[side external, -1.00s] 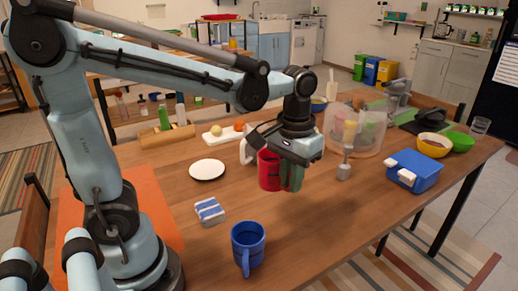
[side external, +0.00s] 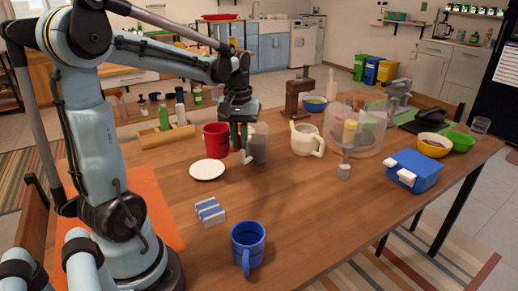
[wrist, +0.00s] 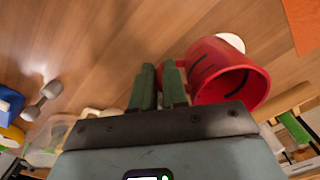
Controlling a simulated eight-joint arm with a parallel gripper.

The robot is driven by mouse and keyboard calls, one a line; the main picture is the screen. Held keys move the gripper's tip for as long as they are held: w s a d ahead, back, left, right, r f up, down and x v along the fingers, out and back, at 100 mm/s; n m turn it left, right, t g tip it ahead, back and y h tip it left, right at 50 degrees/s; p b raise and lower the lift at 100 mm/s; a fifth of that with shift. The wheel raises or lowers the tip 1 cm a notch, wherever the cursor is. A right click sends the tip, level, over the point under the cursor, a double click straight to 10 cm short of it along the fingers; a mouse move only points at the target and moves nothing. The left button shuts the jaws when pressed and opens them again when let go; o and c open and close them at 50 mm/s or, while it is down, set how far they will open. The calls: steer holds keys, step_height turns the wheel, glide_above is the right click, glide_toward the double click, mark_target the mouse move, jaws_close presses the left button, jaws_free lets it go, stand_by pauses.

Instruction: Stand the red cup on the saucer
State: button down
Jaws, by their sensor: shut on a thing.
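The red cup (side external: 214,141) is held at its right side by my gripper (side external: 243,146). My gripper is shut on it, apparently at the handle, which the fingers largely hide. In the wrist view, the cup (wrist: 226,75) is beside the green fingers (wrist: 158,88), its open mouth facing the lower right. The white saucer (side external: 207,170) lies flat and empty on the table, just below the cup in the side view. The saucer's edge (wrist: 231,41) shows beyond the cup in the wrist view. The cup looks upright; its exact height over the table is hard to tell.
A translucent container (side external: 259,145) stands close to the right of my gripper. A striped block (side external: 210,211) and blue mug (side external: 248,245) stand in front. The table middle is clear.

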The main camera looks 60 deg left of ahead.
steer(key=shift+s+a+f, duration=0.2)
steer(key=shift+a+f, duration=1.1)
steer(key=shift+f, duration=0.15)
steer(key=shift+s+a+f, duration=0.25)
steer(key=shift+a+f, duration=1.05)
steer(key=shift+f, duration=0.2)
steer(key=shift+s+a+f, duration=0.2)
steer(key=shift+a+f, duration=1.1)
steer(key=shift+f, duration=0.15)
steer(key=shift+f, duration=0.1)
steer(key=c, duration=1.1)
jaws_free()
steer(key=shift+c, duration=0.2)
step_height(320, 180, up, 12)
steer(key=d+f+m+t, duration=0.2)
steer(key=d+m+t, duration=0.5)
steer(key=d, duration=1.8)
steer(key=m, duration=0.4)
steer(key=shift+s+d+f, duration=0.15)
steer(key=shift+s+f, duration=0.2)
steer(key=shift+s, duration=0.05)
